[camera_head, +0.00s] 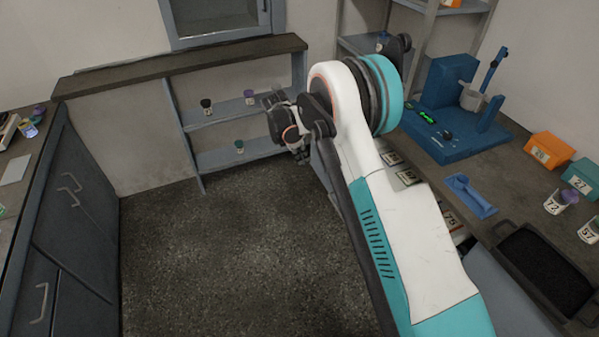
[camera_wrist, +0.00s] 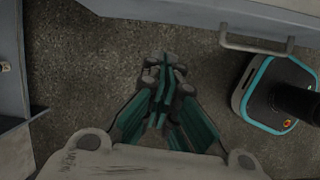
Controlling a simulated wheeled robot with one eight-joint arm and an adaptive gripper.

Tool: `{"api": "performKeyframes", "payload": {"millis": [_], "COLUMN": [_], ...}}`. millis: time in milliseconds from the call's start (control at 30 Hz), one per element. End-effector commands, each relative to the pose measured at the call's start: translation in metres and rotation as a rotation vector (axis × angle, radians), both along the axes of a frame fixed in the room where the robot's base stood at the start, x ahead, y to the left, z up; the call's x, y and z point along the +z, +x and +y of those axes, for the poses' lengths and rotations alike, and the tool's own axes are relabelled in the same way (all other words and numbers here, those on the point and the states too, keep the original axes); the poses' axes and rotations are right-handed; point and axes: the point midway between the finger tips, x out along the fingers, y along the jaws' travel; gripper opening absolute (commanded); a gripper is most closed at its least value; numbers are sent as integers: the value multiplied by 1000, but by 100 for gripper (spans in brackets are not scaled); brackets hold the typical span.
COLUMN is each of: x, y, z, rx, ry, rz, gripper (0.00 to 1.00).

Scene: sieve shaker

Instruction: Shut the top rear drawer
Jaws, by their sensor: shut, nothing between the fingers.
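My gripper (camera_head: 301,157) is shut and empty, held over the floor gap left of the right-hand counter. In the wrist view the shut fingers (camera_wrist: 165,72) point at bare floor. A light grey drawer front (camera_wrist: 180,12) with a bar handle (camera_wrist: 257,45) crosses the top of the wrist view, apart from the fingers. In the head view a drawer (camera_head: 326,165) shows beside my arm, standing out from under the counter, with numbered items (camera_head: 407,177) behind it. My arm hides most of this drawer, so how far it is out I cannot tell.
The right counter (camera_head: 500,185) carries a blue machine (camera_head: 445,125), orange and green boxes, cups and a dark tray (camera_head: 545,270). A shelf unit (camera_head: 225,130) with small jars stands at the back. Dark cabinets (camera_head: 75,210) line the left. The floor (camera_head: 220,255) between is clear.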

Motion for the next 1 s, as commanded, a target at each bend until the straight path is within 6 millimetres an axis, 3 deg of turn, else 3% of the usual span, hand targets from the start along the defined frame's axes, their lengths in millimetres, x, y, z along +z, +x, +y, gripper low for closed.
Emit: {"api": "performKeyframes", "payload": {"millis": [100, 267, 767, 1000], "x": [3, -10, -97, -92], "y": [6, 7, 18, 27], "z": [11, 8, -25, -55], "rx": [81, 97, 93, 93], "ry": [-45, -53, -50, -50], "rz": [18, 23, 22, 21], "gripper": [0, 0, 0, 0]}}
